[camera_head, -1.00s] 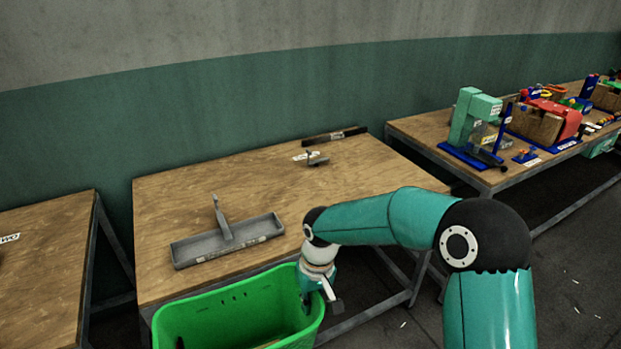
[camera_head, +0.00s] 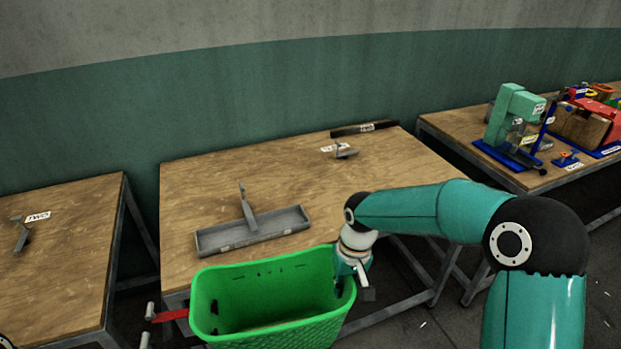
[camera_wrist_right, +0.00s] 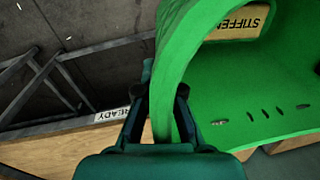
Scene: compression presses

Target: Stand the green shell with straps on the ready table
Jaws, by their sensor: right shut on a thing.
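The green shell (camera_head: 262,330), an open basket-like form with slots, is at the front edge of the middle wooden table in the head view. Its underside is out of frame. My right gripper (camera_head: 357,275) is shut on its right wall; the wrist view shows the green wall (camera_wrist_right: 190,65) between the fingers (camera_wrist_right: 157,100). Dark strap-like pieces show inside the shell. A red strip (camera_head: 172,316) with grey ends sticks out at its left. A table edge with a READY label (camera_wrist_right: 113,115) shows in the wrist view. My left gripper is not seen.
The middle table (camera_head: 200,200) holds a grey tray (camera_head: 255,232) with an upright piece, a small grey part (camera_head: 342,151) and a dark bar (camera_head: 362,129). Its left rear is bare. A left table (camera_head: 70,270) and a crowded right table (camera_head: 455,135) stand beside it.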

